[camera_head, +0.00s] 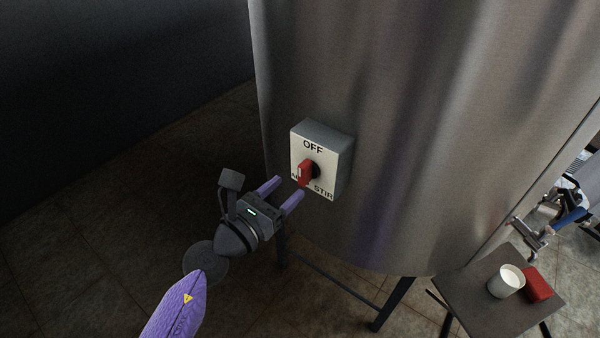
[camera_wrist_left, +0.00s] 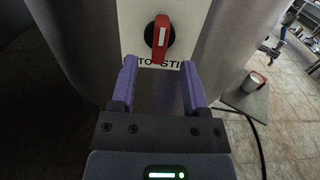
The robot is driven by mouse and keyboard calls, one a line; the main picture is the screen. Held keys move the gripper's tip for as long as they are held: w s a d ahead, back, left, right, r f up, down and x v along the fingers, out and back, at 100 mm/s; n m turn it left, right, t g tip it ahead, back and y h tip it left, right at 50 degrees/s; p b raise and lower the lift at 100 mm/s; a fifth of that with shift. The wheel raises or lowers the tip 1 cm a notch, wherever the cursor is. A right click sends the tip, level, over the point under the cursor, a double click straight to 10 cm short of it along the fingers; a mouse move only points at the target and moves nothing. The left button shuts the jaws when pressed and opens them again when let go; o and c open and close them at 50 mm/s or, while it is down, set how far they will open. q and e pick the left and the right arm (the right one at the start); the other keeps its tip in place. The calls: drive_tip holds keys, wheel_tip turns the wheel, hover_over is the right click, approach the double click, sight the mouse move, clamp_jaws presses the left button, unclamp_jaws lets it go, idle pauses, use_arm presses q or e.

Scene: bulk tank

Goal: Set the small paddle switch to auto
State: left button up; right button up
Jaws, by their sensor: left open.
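The small paddle switch is a pale box (camera_head: 341,162) on the steel tank's wall, marked OFF at top, STIR at lower right and a partly covered label at lower left. Its red paddle (camera_head: 305,174) has a white stripe and sits on a black round base. In the left wrist view the paddle (camera_wrist_left: 161,36) stands near upright, its lower end leaning slightly left; which end points is unclear. My left gripper (camera_head: 289,187) is open and empty, just in front of and below the paddle, its purple fingers apart and clear of it. My right gripper is not in view.
The steel tank (camera_head: 430,110) fills the middle, on dark legs. At lower right a small table (camera_head: 480,308) holds a white cup (camera_head: 506,281) and a red block (camera_head: 537,285). A metal fitting with a blue part (camera_head: 570,218) is above it. The floor at left is largely clear.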

sight(300, 177)
use_arm(q)
drive_tip(key=b+x, duration=0.1)
drive_tip(key=x, duration=0.4)
drive_tip(key=shift+w+d, duration=0.25)
drive_tip(key=shift+w, duration=0.05)
drive_tip(key=shift+f, duration=0.1)
clamp_jaws()
